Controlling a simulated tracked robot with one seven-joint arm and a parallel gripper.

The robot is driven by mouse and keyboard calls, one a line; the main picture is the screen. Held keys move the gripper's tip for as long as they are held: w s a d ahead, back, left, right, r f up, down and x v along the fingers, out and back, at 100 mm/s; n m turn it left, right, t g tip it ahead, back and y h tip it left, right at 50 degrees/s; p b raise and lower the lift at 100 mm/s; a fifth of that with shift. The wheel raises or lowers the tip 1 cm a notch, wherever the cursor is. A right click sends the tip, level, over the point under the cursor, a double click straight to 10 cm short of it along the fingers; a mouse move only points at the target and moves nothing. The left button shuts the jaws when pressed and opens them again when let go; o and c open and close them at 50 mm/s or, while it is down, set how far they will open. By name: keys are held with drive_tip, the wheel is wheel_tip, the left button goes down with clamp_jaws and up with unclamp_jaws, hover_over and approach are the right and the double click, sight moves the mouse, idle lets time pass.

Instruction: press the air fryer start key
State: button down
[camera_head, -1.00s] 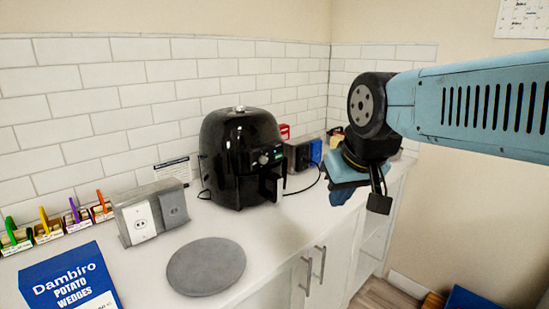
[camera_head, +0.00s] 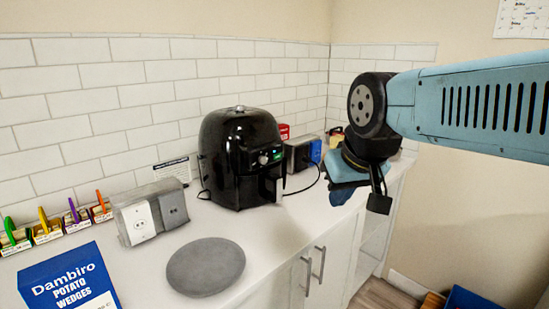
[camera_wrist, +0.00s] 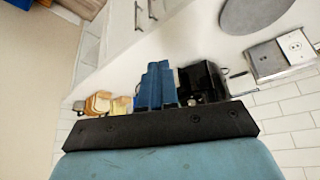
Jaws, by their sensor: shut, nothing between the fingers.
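The black air fryer (camera_head: 225,155) stands upright on the white counter against the tiled wall. Its front carries a small control panel (camera_head: 265,157) with a round dial and a green light; the separate keys are too small to tell apart. The basket handle juts out below. My gripper (camera_head: 345,190) is right of the fryer, apart from it, over the counter's right part, partly hidden by my wrist. In the wrist view my shut, empty blue fingers (camera_wrist: 157,84) are beside the fryer (camera_wrist: 203,82), covering part of the scene there.
A grey outlet box (camera_head: 150,215) and a round grey mat (camera_head: 206,266) are left and in front of the fryer. A blue potato wedges box (camera_head: 70,282) stands at front left. A second outlet box (camera_head: 303,152) with a cable is right of the fryer. Counter between fryer and gripper is mostly clear.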

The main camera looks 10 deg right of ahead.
sight(278, 156)
idle(0.3)
drive_tip(key=w+a+f+m+t+y, duration=0.1)
drive_tip(key=w+m+y, duration=0.1)
drive_tip(key=w+m, duration=0.45)
drive_tip(key=w+a+f+m+y, duration=0.1)
drive_tip(key=w+m, duration=0.2)
drive_tip(key=w, duration=0.6)
drive_tip(key=w+d+f+m+t, duration=0.1)
drive_tip(key=w+d+f+m, duration=0.1)
drive_tip(key=w+d+m, duration=0.2)
drive_tip(key=w+d+f+m+t, duration=0.1)
drive_tip(key=w+d+f+m, duration=0.2)
drive_tip(key=w+m, duration=0.3)
drive_tip(key=w, duration=0.4)
drive_tip(key=shift+d+f, duration=0.25)
drive_tip(key=shift+d, duration=0.15)
drive_tip(key=shift+m, duration=0.25)
drive_tip(key=w+a, duration=0.4)
drive_tip(key=w, duration=0.3)
drive_tip(key=shift+w+a, duration=0.25)
